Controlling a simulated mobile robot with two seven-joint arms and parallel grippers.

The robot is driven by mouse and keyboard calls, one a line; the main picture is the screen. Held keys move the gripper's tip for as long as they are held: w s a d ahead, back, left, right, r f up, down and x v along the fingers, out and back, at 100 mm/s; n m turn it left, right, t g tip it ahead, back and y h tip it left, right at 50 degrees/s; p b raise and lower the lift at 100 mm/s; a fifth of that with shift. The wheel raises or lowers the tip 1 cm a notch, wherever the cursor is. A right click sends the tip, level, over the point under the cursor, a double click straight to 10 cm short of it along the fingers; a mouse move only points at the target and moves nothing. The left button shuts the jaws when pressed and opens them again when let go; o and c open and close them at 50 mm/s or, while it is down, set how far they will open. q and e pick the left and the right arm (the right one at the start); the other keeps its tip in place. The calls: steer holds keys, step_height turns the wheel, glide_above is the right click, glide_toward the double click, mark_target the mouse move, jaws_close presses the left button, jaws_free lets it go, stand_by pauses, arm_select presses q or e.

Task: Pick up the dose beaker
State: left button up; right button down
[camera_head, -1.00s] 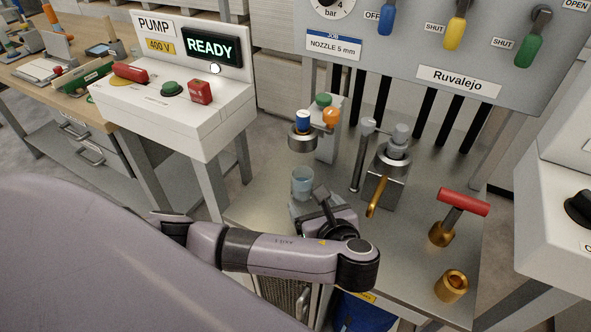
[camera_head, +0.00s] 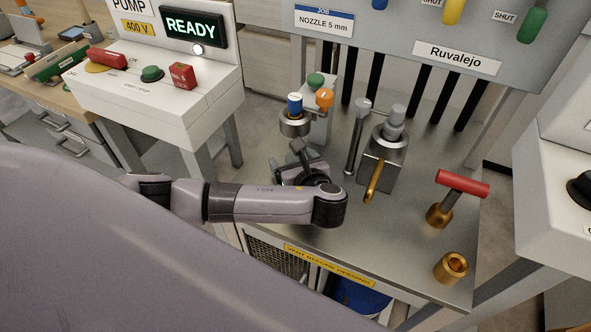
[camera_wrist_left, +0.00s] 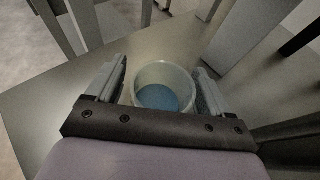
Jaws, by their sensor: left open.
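The dose beaker (camera_wrist_left: 165,76) is a clear cup with blue liquid, seen in the left wrist view. It stands between the two fingers of my left gripper (camera_wrist_left: 165,82), which is open. One finger is on each side of the cup; I cannot tell whether either touches it. In the head view my left gripper (camera_head: 299,160) is low over the steel table, below a dispensing head with a blue cap (camera_head: 295,104). There the gripper and wrist hide the beaker. My right gripper is not in view.
On the steel table (camera_head: 330,230) stand a metal block with a brass lever (camera_head: 374,180), a brass valve with a red T-handle (camera_head: 462,183) and a brass socket (camera_head: 451,267). The pump box (camera_head: 150,100) reading READY is at the left.

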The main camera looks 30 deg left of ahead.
arm_select(q)
steer(key=c, duration=1.2)
